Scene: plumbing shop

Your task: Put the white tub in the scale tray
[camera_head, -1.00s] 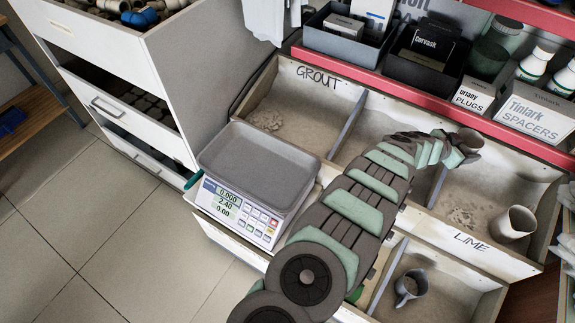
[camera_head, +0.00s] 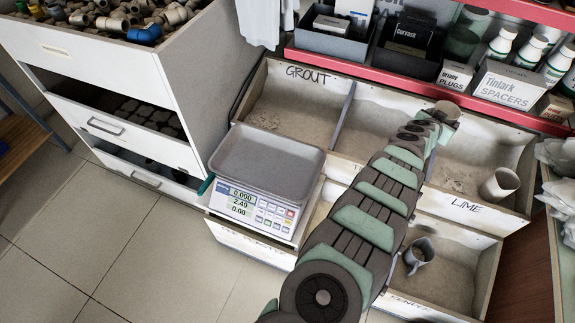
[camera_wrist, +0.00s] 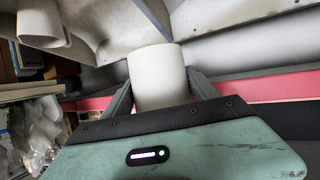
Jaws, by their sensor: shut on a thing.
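The white tub (camera_wrist: 157,75) is a plain pale cylinder held between the two fingers of my gripper (camera_wrist: 160,92) in the wrist view. My gripper's fingers are mostly hidden there. The scale (camera_head: 250,207) stands at the left front of the bins. Its grey tray (camera_head: 268,162) is empty, well to the left of my gripper and nearer the camera.
Boxes and bottles crowd the red shelf (camera_head: 420,92) behind my gripper. A drawer cabinet (camera_head: 110,75) stands left of the scale.

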